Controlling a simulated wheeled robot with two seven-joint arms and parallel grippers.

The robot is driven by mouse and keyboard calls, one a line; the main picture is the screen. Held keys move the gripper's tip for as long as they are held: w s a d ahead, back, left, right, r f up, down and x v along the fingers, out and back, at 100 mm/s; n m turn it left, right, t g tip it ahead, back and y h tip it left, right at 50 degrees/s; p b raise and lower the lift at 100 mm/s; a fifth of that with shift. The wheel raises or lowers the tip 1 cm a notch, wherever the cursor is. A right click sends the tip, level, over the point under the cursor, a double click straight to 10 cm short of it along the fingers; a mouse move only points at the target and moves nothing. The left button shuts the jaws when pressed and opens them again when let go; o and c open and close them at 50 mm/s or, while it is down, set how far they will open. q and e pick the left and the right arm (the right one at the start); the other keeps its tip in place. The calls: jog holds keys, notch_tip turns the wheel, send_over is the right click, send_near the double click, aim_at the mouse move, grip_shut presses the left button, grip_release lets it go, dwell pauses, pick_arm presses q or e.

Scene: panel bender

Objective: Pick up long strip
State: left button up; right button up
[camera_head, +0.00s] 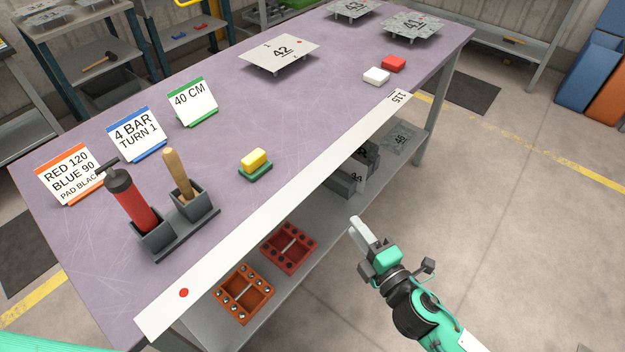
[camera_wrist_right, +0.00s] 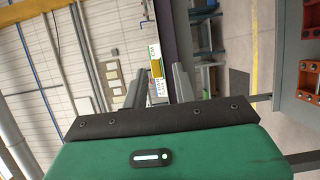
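The long strip (camera_head: 280,205) is a thin white piece lying along the near long edge of the purple table. It has a red dot at its near left end and the label 115 at its far right end. My right gripper (camera_head: 356,226) is off the table's near side, to the right of the strip and apart from it. In the right wrist view, its two fingers (camera_wrist_right: 158,78) stand apart with nothing held between them. My left gripper is not in view.
The purple table (camera_head: 225,140) holds a red-bodied tool (camera_head: 131,200), a wooden-handled tool (camera_head: 176,170), a yellow-green block (camera_head: 255,163), sign cards and numbered plates. Orange (camera_head: 243,293) and red (camera_head: 288,247) trays sit on the lower shelf. Floor to the right is clear.

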jog(key=p, duration=0.3)
send_near(313, 175)
jog(key=d+x, duration=0.1)
jog(key=x, duration=0.4)
jog(key=shift+w+a+f, duration=0.1)
jog(key=shift+w+a, duration=0.1)
jog(key=shift+w, duration=0.05)
jog(key=c, duration=0.6)
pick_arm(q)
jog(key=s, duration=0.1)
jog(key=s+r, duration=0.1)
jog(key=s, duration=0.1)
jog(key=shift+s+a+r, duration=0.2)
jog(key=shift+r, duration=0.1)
pick_arm(e)
grip_shut()
